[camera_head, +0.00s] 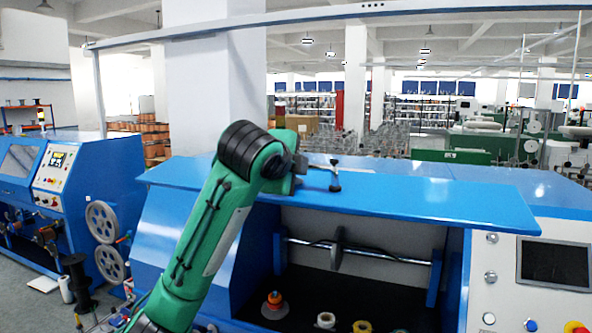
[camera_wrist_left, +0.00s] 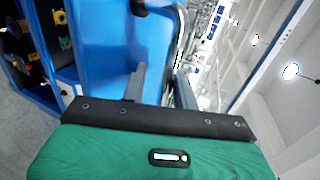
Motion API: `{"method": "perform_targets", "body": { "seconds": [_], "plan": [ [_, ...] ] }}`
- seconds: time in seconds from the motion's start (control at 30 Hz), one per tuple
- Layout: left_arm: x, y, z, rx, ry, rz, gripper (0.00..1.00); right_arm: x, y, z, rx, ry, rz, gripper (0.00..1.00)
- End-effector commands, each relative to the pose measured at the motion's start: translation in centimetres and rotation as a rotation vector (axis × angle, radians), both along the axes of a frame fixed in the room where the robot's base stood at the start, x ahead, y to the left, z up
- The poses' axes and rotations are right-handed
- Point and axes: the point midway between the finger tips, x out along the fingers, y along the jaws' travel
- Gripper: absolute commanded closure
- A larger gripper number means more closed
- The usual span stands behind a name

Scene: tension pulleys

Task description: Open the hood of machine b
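The hood (camera_head: 420,198) of the near blue machine is a flat blue panel. It stands raised, roughly level, and the machine's interior (camera_head: 375,280) shows below it. No label tells me which machine is b. My left gripper (camera_head: 326,174) is at the hood's upper, far side, with its green arm crossing in front of the panel's left part. In the left wrist view the fingers of my left gripper (camera_wrist_left: 162,88) are apart, with the blue panel (camera_wrist_left: 108,40) ahead and its edge near the fingers. I cannot tell if they touch it. My right gripper is not in view.
Inside the machine are a metal rod with a disc (camera_head: 338,248) and several small spools (camera_head: 326,320). A control panel with a screen (camera_head: 553,263) is at the right. Another blue machine (camera_head: 60,185) and grey wheels (camera_head: 103,222) stand at the left. A white pillar (camera_head: 212,90) rises behind.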

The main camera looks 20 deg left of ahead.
Motion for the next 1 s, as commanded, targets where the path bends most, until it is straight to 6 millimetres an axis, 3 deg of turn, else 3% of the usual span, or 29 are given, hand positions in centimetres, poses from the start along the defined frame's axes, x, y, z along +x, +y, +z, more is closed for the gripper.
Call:
{"method": "perform_targets", "body": {
  "seconds": [0.33, 0.7, 1.0],
  "plan": [
    [-1.1, 0.0, 0.2, 0.000, -0.003, 0.000, 0.70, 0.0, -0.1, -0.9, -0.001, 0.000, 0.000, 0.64],
    [-8.1, 0.3, 2.6, 0.002, -0.007, -0.001, 0.70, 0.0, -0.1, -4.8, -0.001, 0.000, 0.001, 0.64],
    [-11.8, 0.5, 4.4, 0.005, -0.006, 0.001, 0.70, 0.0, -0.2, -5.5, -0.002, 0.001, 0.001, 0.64]
  ]
}}
